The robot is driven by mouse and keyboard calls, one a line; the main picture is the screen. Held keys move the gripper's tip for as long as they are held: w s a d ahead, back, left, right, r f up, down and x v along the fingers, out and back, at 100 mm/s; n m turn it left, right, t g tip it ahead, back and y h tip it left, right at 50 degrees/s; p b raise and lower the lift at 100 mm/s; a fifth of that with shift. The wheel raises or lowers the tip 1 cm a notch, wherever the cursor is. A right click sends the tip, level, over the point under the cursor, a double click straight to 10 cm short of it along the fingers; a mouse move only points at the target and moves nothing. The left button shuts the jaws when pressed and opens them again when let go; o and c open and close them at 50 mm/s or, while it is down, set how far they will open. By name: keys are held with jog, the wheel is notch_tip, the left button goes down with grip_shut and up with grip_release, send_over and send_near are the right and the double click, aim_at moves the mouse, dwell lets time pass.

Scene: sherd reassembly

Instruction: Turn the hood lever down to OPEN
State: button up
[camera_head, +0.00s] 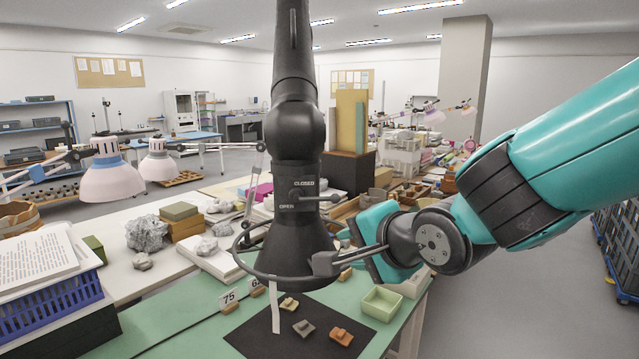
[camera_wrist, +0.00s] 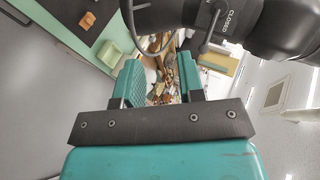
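The hood lever (camera_head: 322,198) is a small dark bar on the black hood column (camera_head: 296,150). It points right and lies roughly level, with a CLOSED label above it and an OPEN label below left. In the wrist view the lever (camera_wrist: 211,28) shows near the top, beside the CLOSED label. My gripper (camera_head: 372,240) is to the right of the hood and lower than the lever, apart from it. In the wrist view the two teal fingers of my gripper (camera_wrist: 160,82) stand apart with nothing held between them.
The flared hood (camera_head: 297,250) has a ring around its lower rim, close to my gripper. Below is a black mat (camera_head: 265,338) with several sherds, and a green tray (camera_head: 382,304) beside it. A lamp (camera_head: 108,175) and blue basket (camera_head: 60,305) stand left.

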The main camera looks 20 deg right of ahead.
aim_at(317, 199)
notch_tip(317, 199, up, 5)
jog(key=w+d+m+t+p, duration=0.1)
jog(key=w+d+m+t, duration=0.1)
jog(key=w+m+t, duration=0.15)
jog(key=shift+m+h, duration=0.3)
jog(key=shift+m, duration=0.05)
jog(key=p+x, duration=0.3)
jog(key=x, duration=0.2)
jog(key=p+x, duration=0.3)
jog(key=x, duration=0.3)
jog(key=p+x, duration=0.4)
jog(key=x, duration=0.2)
jog(key=shift+a+f, duration=0.2)
jog(key=shift+f, duration=0.1)
jog(key=shift+s, duration=0.1)
grip_shut()
